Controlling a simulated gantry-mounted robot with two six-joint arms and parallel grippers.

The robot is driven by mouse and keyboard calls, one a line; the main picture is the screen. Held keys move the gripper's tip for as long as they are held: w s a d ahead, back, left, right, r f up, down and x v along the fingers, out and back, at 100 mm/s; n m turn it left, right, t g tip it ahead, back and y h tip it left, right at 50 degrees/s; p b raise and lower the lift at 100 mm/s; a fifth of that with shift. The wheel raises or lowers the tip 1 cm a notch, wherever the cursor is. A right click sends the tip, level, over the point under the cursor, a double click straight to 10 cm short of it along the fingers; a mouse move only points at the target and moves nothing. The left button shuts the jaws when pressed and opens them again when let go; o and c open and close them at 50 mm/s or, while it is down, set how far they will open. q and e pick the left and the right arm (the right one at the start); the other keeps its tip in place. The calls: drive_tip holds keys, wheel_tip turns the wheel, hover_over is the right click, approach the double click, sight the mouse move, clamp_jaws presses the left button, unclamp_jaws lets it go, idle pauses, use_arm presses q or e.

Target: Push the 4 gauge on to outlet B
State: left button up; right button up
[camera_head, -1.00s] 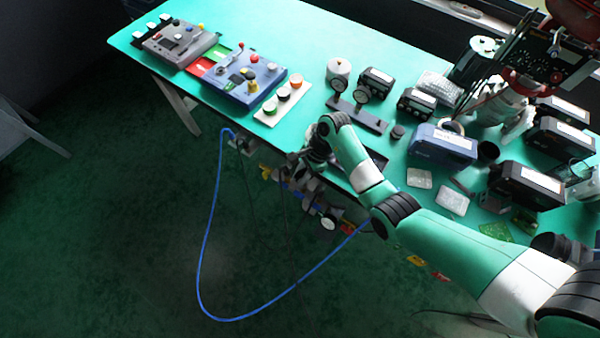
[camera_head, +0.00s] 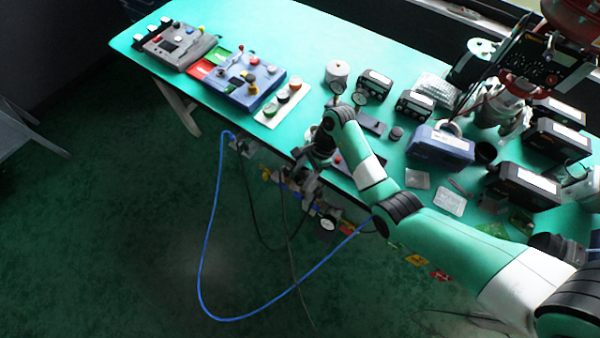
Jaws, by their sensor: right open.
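The valve positioner assembly (camera_head: 318,208) is at the table's front edge, partly behind my right gripper. A round white-faced gauge (camera_head: 328,223) shows at its lower right end. I cannot read which gauge is the 4 gauge, and outlet B cannot be made out. My right gripper (camera_head: 303,181) is open, pointing down at the front edge over the assembly; its fingertips are hard to separate from it. My left gripper is not in view.
A blue control box (camera_head: 240,88) and a white plate with coloured caps (camera_head: 282,103) lie to the left. Black instruments and a blue box (camera_head: 440,146) crowd the right. A blue hose (camera_head: 212,220) loops down to the floor. The table's far middle is clear.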

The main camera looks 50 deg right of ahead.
drive_tip(key=p+v, duration=0.2)
drive_tip(key=v, duration=0.6)
drive_tip(key=shift+d+r, duration=0.2)
drive_tip(key=shift+r, duration=0.05)
